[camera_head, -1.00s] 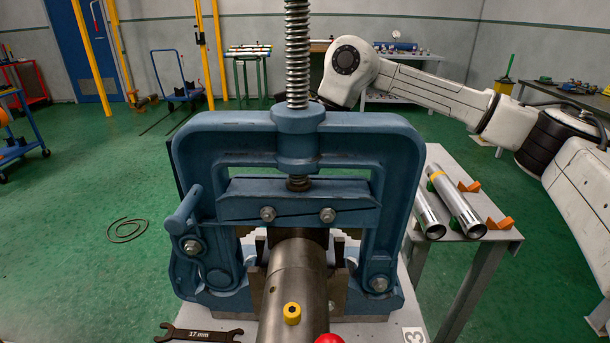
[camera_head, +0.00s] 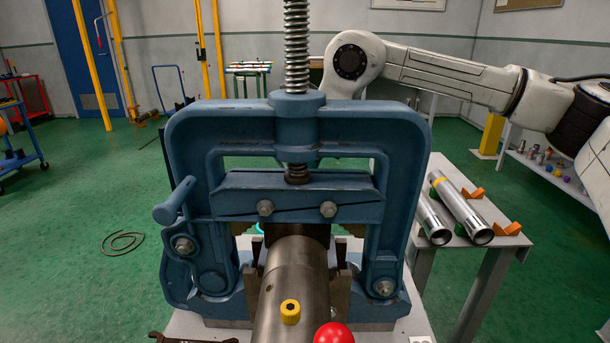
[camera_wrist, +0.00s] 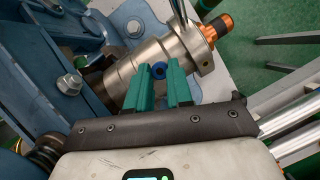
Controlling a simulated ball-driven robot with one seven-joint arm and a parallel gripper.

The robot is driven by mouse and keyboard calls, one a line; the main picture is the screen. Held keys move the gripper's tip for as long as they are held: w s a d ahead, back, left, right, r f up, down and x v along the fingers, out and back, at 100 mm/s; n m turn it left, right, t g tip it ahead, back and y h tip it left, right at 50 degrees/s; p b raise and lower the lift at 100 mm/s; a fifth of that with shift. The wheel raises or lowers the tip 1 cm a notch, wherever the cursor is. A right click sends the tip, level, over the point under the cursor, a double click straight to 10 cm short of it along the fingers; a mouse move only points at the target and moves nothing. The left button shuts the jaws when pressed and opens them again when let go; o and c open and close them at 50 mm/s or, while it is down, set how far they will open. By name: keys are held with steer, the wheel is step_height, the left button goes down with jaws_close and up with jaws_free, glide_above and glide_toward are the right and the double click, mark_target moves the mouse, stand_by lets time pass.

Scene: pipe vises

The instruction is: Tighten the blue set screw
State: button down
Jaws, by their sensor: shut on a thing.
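In the wrist view, the blue set screw (camera_wrist: 159,70) shows as a small blue ring on the side of a steel pipe-like part (camera_wrist: 128,75). My gripper (camera_wrist: 156,66) has two green fingers, one on each side of the screw, shut on it. The head view shows the blue pipe vise (camera_head: 405,160) with the steel part (camera_head: 292,270) clamped in it, and a yellow screw (camera_head: 290,311) on top. There my gripper is mostly hidden behind the vise; a small teal patch (camera_head: 259,228) shows through its frame.
A red ball (camera_head: 333,334) is at the bottom edge. A side table with steel pipes (camera_head: 462,208) stands to the right. Green floor is open at left.

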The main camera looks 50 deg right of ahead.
steer(key=shift+r, duration=0.2)
stand_by(0.3)
steer(key=c, duration=1)
jaws_free()
steer(key=shift+f, duration=0.15)
